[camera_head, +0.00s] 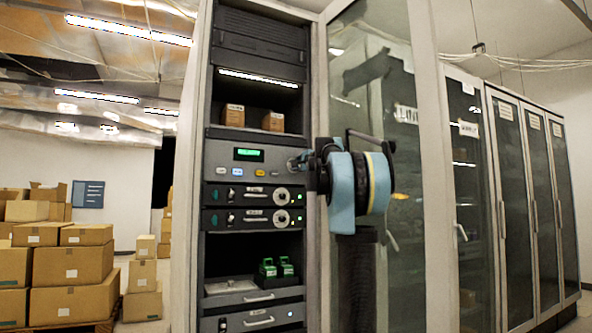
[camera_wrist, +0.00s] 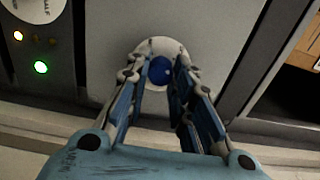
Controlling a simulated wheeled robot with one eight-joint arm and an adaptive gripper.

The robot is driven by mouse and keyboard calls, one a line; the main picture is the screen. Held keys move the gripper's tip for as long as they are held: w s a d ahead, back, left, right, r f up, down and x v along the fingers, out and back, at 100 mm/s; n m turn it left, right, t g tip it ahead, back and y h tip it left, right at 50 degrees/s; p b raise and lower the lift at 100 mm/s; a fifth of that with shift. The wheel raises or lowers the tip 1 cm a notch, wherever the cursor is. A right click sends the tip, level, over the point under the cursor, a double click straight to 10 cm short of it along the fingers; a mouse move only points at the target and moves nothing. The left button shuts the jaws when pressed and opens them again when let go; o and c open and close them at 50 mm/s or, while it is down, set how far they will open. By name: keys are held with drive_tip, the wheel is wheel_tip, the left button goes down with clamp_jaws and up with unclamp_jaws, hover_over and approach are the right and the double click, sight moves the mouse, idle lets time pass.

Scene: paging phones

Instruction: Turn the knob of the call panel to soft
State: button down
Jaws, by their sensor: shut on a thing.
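The call panel (camera_head: 225,158) is a grey unit in the open rack, with a green display and several small buttons. Its blue knob (camera_wrist: 161,72) sits on a round pale plate (camera_wrist: 158,46) in the wrist view. My gripper (camera_head: 297,162) is at the right end of the panel in the head view, with my arm reaching in from the right. In the wrist view my gripper (camera_wrist: 164,64) has its two fingers on either side of the knob, shut on it. The knob's pointer and markings cannot be made out, and in the head view the knob is hidden by the fingers.
Two black units with round dials (camera_head: 282,195) sit below the panel. Small brown boxes (camera_head: 233,115) stand on the shelf above, green items (camera_head: 267,268) on a lower shelf. A glass door (camera_head: 405,270) is at the right. Stacked cartons (camera_head: 75,265) stand far left.

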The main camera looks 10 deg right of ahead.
drive_tip(key=shift+d+f, duration=0.1)
drive_tip(key=c, duration=1.4)
unclamp_jaws()
drive_tip(key=shift+d, duration=0.1)
drive_tip(key=v, duration=1.1)
drive_tip(key=shift+s, duration=0.4)
